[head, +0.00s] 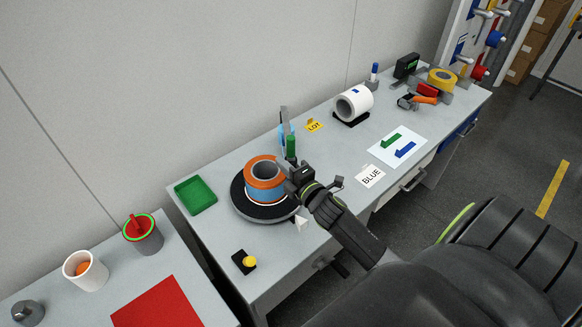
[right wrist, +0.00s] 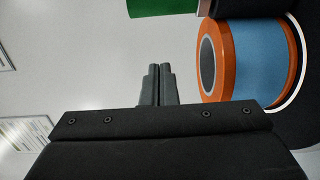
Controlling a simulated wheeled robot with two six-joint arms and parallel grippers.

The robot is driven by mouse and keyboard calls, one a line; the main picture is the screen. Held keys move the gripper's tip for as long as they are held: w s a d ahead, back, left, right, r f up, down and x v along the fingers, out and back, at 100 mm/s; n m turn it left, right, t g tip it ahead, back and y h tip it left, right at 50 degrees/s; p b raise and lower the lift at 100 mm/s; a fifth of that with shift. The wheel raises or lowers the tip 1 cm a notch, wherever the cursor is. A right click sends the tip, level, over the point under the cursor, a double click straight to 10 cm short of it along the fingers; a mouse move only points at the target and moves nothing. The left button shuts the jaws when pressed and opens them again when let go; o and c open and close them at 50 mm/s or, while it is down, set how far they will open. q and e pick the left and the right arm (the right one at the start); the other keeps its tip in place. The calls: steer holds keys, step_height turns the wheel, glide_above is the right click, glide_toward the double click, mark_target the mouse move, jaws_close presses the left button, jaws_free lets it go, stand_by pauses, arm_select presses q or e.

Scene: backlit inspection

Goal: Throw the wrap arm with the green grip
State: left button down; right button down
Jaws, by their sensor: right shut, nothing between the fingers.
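The upright green grip (head: 291,147) stands behind the turntable, with a grey upright part and a light-blue part close beside it; how they join is too small to tell. An orange and blue spool (head: 264,182) sits on the round black turntable (head: 246,211). My right gripper (head: 288,182) is shut and empty at the right side of the spool, in front of and below the green grip. In the right wrist view its fingertips (right wrist: 158,82) are together, with the spool (right wrist: 258,60) to their right and a green thing (right wrist: 160,6) at the top edge. My left gripper is not in view.
A green tray (head: 195,195) lies left of the turntable, and a black box with a yellow button (head: 249,262) in front.

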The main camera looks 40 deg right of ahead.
steer(key=w+d, duration=0.1)
steer(key=w, duration=0.1)
steer(key=w+d+b, duration=0.1)
steer(key=w+d, duration=0.1)
steer(key=shift+w+d+f, duration=0.1)
steer(key=shift+f, duration=0.05)
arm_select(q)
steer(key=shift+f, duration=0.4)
arm_select(e)
steer(key=shift+d, duration=0.3)
steer(key=shift+s+d, duration=0.1)
steer(key=shift+s, duration=0.1)
